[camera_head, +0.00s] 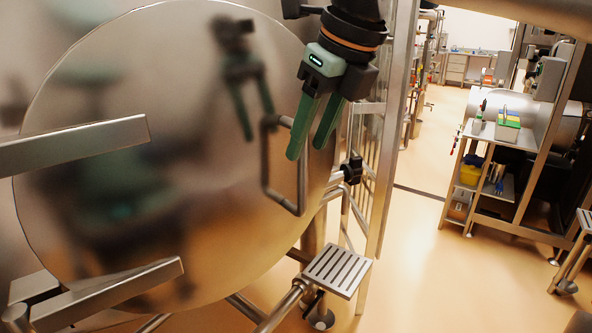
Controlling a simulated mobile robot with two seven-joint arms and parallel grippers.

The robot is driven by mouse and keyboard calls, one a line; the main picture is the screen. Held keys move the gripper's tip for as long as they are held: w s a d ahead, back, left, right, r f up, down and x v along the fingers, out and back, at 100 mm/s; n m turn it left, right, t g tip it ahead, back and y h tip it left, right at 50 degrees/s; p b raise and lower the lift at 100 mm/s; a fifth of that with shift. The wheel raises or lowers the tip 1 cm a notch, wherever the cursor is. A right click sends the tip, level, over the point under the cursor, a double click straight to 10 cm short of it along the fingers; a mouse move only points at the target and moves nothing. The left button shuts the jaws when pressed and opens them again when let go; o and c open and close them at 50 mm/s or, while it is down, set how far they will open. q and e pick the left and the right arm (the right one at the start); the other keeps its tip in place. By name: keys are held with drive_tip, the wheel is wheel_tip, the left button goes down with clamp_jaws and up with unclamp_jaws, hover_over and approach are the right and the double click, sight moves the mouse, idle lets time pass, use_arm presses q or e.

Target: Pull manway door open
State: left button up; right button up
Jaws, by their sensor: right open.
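The manway door (190,215) is a large round polished steel disc that fills the left half of the head view. A bent-bar handle (303,165) stands out near its right edge, and its reflection shows in the steel. My right gripper (309,153) hangs down from the top with green fingers, open, in front of the handle's upper part. The fingers overlap the handle's top in the picture; I cannot tell whether they touch it. My left gripper is not in view.
Two steel hinge arms (75,146) cross the door's left side. A slotted metal step (338,271) is below right of the door, near a steel frame (388,130). A cart (520,135) with bins stands at the right. The floor (425,260) between is clear.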

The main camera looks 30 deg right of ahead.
sight(299, 164)
drive_tip(key=x, duration=0.6)
drive_tip(key=shift+w+f, duration=0.15)
drive_tip(key=shift+f, duration=0.15)
clamp_jaws()
idle(1.1)
